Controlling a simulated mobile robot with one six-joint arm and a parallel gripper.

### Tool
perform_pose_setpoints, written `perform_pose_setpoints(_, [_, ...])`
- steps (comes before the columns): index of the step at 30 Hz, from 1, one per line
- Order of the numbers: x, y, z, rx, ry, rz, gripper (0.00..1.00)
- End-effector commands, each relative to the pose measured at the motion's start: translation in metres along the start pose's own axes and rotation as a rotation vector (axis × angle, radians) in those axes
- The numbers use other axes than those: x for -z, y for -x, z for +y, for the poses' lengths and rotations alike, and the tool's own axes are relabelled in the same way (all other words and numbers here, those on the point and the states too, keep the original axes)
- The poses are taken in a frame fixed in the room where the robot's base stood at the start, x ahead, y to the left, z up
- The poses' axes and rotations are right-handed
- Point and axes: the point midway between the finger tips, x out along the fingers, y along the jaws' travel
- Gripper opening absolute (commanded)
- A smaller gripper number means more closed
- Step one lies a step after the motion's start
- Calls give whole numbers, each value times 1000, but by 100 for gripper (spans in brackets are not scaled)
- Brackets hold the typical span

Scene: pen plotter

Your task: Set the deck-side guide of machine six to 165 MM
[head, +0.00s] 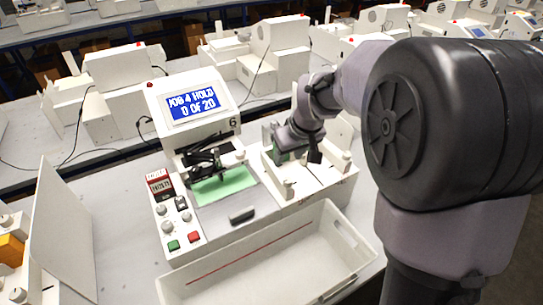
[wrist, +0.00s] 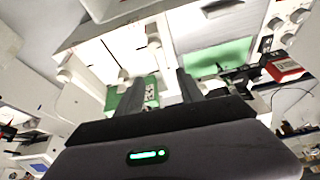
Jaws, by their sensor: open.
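Machine six (head: 200,125) is white, with a "6" beside its lit screen (head: 194,104), which reads "JOB 4 HOLD 0 OF 20". Its white deck (head: 318,178) is on the right side, with small upright white posts; one post (head: 289,188) is at the deck's front left. In the wrist view, white posts (wrist: 153,42) stand on the deck beyond the fingers. I cannot tell which part is the deck-side guide, and no 165 MM mark is readable. My gripper (wrist: 160,82) is open over the deck, with a green piece (wrist: 148,90) showing between its fingers; contact cannot be told.
A green plate (head: 222,184) lies under the machine's black carriage. A control panel with knobs and buttons (head: 172,222) is left of it. A white bin (head: 268,262) stands in front. A white panel (head: 62,235) stands at left. Other machines line the benches behind.

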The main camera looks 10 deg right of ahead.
Motion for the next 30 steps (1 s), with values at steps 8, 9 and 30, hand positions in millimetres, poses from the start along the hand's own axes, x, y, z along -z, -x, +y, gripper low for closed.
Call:
perform_pose_setpoints(8, [-3,-77,-1,2,-2,-3,45])
perform_pose_setpoints(9, [-3,-87,-1,2,-2,-3,45])
perform_pose_setpoints(30, [-1,-142,-1,1,-3,0,37])
